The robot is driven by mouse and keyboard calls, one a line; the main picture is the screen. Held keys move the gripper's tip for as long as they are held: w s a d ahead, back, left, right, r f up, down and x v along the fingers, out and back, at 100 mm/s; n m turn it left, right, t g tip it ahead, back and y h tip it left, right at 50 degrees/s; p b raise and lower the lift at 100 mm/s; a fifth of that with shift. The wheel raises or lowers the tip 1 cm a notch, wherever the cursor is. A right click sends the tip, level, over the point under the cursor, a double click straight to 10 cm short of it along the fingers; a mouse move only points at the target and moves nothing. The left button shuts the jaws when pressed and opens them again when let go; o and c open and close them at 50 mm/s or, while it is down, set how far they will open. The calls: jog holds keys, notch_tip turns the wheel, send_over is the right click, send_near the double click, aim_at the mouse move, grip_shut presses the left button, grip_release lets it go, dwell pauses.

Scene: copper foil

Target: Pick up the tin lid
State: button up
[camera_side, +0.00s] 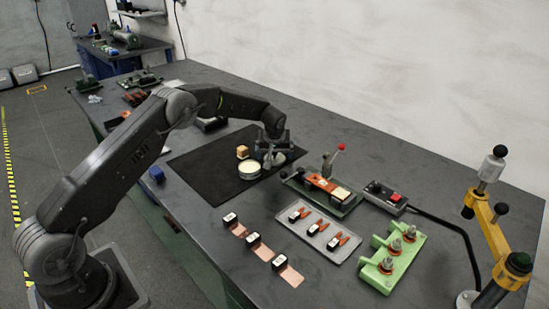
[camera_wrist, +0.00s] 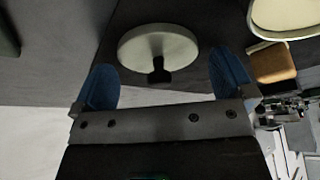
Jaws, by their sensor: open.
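The tin lid (camera_wrist: 150,40) is a pale round disc with a dark knob (camera_wrist: 158,72). It shows ahead of my gripper (camera_wrist: 162,65), whose two blue fingers are open, one on each side of the knob. Nothing is held. In the side view the lid (camera_side: 284,157) is partly hidden behind my gripper (camera_side: 272,155), low over the right end of the black mat (camera_side: 205,166). Whether the fingers touch the lid cannot be told. The open tin (camera_side: 249,169), pale inside, stands just left of the gripper; it also shows in the wrist view (camera_wrist: 285,15).
A wooden block (camera_side: 242,152) stands close beside the tin. A lever fixture (camera_side: 325,185), a grey tray (camera_side: 318,235) and a green stand (camera_side: 392,258) are to the right. Copper strips (camera_side: 262,250) lie in front. A blue block (camera_side: 157,174) is near the table's left edge.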

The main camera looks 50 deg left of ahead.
jog(key=c, duration=0.8)
jog(key=shift+r, duration=0.1)
